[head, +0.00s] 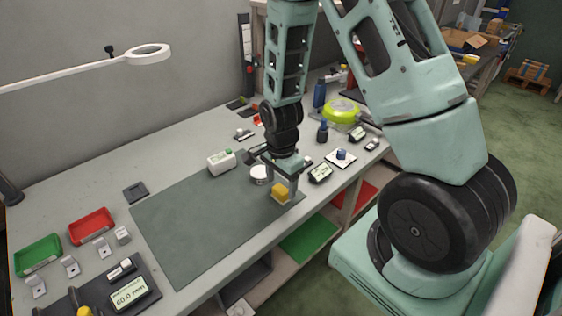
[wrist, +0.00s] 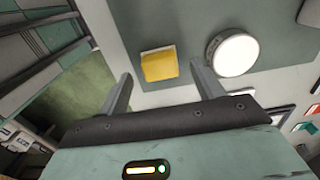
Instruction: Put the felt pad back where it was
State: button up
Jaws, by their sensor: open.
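A yellow block (head: 280,192) with a pale lower edge sits on the dark grey mat (head: 195,225) near its right end. It may be the felt pad, but I cannot tell for sure. My gripper (head: 277,177) points down above that end of the mat, open and empty. In the wrist view the yellow block (wrist: 159,65) lies ahead of the gap between my fingers (wrist: 163,85), apart from both.
A red tray (head: 91,226), a green tray (head: 38,254) and a small dark square (head: 135,191) lie at the left. A white box (head: 221,161) stands behind the mat. Small displays, bottles and a lime-green round item (head: 341,111) crowd the right. The mat's middle is clear.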

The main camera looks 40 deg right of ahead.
aim_at(281, 189)
notch_tip(281, 189, up, 9)
jog(key=s+a+r+n, duration=0.2)
jog(key=a+r+n, duration=0.1)
jog(key=a+n, duration=0.3)
jog(key=s+a+r+n, duration=0.25)
jog(key=a+n, duration=0.25)
jog(key=a, duration=0.3)
jog(key=s+a+r+n, duration=0.4)
jog(key=s+a+n, duration=0.4)
jog(key=s+n, duration=0.5)
jog(key=shift+s+a+r+n+y, duration=0.15)
jog(key=shift+a+n+y, duration=0.15)
jog(key=shift+n, duration=0.4)
